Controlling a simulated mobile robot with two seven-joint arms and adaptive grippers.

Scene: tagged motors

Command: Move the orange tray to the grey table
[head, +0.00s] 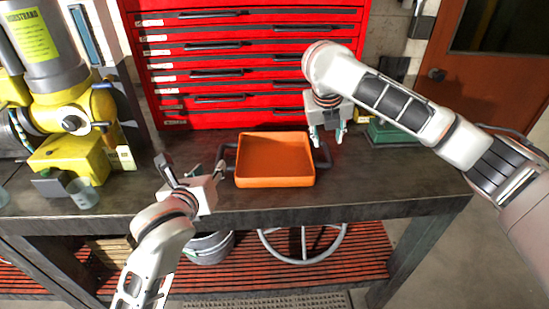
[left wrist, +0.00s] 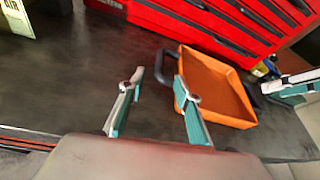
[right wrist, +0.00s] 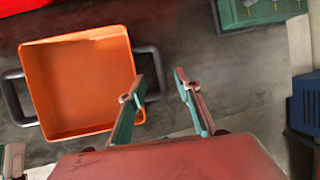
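The orange tray (head: 274,160) sits flat and empty on the dark workbench (head: 400,180), with a dark handle on its left and right sides. It also shows in the left wrist view (left wrist: 215,85) and the right wrist view (right wrist: 80,80). My left gripper (head: 192,168) is open and empty, just left of the tray's left handle (left wrist: 168,62). My right gripper (head: 327,136) is open and empty, above and just beyond the tray's right handle (right wrist: 150,72). Neither gripper touches the tray as far as I can tell. I cannot identify a separate grey table.
A red drawer cabinet (head: 250,60) stands behind the tray. A yellow machine (head: 75,125) fills the bench's left end, with a clear cup (head: 82,193) in front. A green box (head: 390,132) stands at the back right. The bench's front right is clear.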

